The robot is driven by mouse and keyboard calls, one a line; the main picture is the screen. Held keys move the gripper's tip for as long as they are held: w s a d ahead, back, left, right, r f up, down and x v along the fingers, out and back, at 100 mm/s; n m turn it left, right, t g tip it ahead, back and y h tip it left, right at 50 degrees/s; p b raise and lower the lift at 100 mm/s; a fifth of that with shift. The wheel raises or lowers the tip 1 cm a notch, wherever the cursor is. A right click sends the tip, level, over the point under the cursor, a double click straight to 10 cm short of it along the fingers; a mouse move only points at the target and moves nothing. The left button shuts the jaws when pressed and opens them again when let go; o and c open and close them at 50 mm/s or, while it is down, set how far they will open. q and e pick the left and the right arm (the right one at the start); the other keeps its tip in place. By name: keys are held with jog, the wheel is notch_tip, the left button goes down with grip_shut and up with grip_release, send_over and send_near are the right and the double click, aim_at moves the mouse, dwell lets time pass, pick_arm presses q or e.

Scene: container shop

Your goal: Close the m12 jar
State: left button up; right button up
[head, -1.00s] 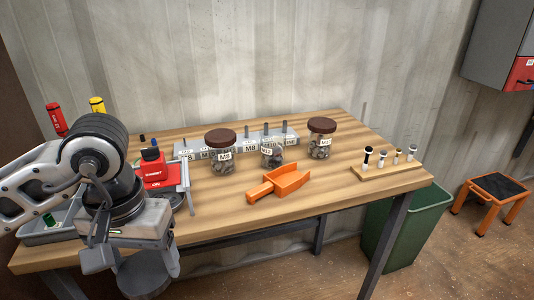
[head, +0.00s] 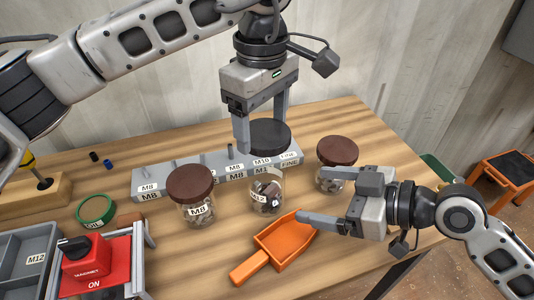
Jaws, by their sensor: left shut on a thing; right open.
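The M12 jar (head: 266,190) is a clear open jar with metal pieces inside, upright on the table in the middle of the head view. My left gripper (head: 262,128) points down and is shut on a dark round lid (head: 269,137). The lid is held level above and slightly behind the jar in the picture, apart from its rim. My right gripper (head: 315,197) is open and empty, its fingers pointing left toward the jar from its right side. It does not touch the jar.
A brown-lidded M8 jar (head: 194,196) stands left, another brown-lidded jar (head: 336,159) right, partly behind my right gripper. An orange scoop (head: 284,243) lies in front. A grey labelled rack (head: 160,181) is behind. A red switch box (head: 92,268) and green ring (head: 96,211) are left.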

aim_at(267, 186)
pick_arm(q)
jog(key=shift+w+d, duration=0.1)
jog(key=shift+w, duration=0.2)
pick_arm(e)
jog(key=shift+w+r, duration=0.15)
jog(key=shift+w, duration=0.1)
pick_arm(q)
jog(key=shift+s+r, duration=0.15)
jog(key=shift+s, duration=0.25)
jog(key=shift+w, duration=0.1)
pick_arm(e)
jog(key=x, duration=1.1)
jog(key=shift+a, duration=0.45)
jog(key=c, duration=1.5)
pick_arm(q)
jog(key=shift+f, duration=2.55)
